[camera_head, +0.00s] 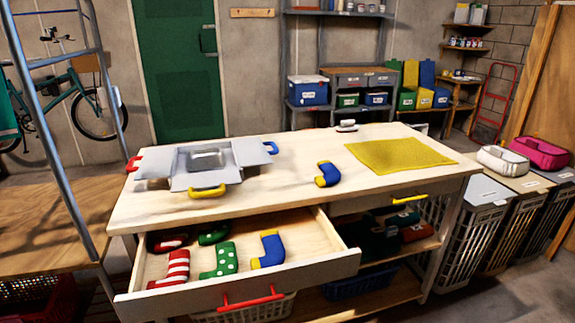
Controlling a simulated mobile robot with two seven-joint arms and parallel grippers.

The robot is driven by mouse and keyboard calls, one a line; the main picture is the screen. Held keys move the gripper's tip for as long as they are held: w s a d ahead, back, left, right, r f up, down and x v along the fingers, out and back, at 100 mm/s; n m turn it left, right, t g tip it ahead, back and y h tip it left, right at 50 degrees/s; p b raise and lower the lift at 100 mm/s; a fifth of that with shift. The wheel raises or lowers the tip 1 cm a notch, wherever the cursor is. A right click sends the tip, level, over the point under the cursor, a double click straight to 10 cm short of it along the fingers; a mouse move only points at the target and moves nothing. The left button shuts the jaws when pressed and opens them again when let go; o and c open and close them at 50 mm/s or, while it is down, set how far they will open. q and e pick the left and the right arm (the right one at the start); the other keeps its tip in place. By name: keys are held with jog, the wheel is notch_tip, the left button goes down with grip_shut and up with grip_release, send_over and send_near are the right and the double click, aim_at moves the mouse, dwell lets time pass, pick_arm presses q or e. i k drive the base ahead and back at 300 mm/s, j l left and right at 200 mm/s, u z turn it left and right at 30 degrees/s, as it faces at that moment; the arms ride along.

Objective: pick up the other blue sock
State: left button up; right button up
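A blue sock with a yellow toe (329,171) lies on the wooden tabletop, right of centre. A similar blue and yellow sock (273,248) lies in the open drawer (315,246), at the right of the socks there. Beside it in the drawer are a green sock with white dots (226,258) and a red and white striped sock (177,266). Another red and white item (172,242) and a green item (213,236) lie behind them, partly hidden by the tabletop edge. Neither of my grippers shows in the head view.
A grey open box (207,163) with red, yellow and blue handles stands on the left of the table. A yellow cloth (400,155) lies flat at the right. The drawer juts out in front.

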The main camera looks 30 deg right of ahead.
aim_at(332, 176)
jog(key=l+u, duration=0.2)
jog(key=l, duration=0.5)
jog(key=k+l+u, duration=0.15)
jog(key=l, duration=0.55)
